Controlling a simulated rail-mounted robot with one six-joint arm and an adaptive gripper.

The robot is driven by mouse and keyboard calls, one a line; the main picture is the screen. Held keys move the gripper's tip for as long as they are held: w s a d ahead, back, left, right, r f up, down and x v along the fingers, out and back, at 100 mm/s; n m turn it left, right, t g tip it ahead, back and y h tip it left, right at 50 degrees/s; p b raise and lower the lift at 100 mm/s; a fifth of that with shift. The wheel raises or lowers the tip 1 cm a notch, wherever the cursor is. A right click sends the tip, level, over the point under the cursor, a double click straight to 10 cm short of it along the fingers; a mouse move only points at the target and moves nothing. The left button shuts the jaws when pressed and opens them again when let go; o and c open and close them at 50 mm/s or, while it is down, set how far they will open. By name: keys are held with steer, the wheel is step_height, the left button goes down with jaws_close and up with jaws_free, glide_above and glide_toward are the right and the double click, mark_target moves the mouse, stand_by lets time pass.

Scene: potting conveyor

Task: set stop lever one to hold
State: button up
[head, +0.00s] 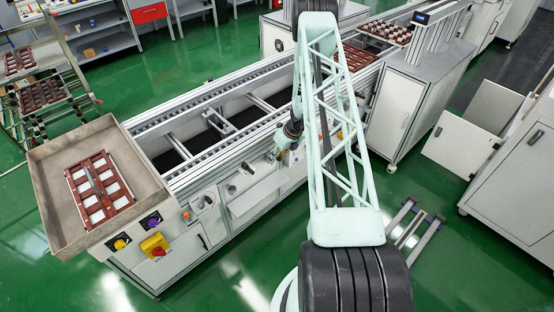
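The long conveyor (222,105) runs from lower left to upper right, with light panels and small fittings along its near side. A small grey fitting with a dark top (203,202) sits on this side, and another small dark fitting (231,189) is to its right. Either could be a stop lever; I cannot tell which is lever one or its setting. My gripper (279,152) is low over the near side of the conveyor, right of these fittings. It is small and partly merges with the panel behind it, so its fingers and any contact are unclear.
A tray (46,192) holding a red-brown frame (99,188) is at the conveyor's left end. Below it are a yellow knob (120,244), a purple knob (152,222) and a yellow box with a red button (155,246). A cabinet (398,110) stands right. Green floor is open in front.

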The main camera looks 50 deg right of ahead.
steer(key=v, duration=1.2)
stand_by(0.3)
stand_by(0.8)
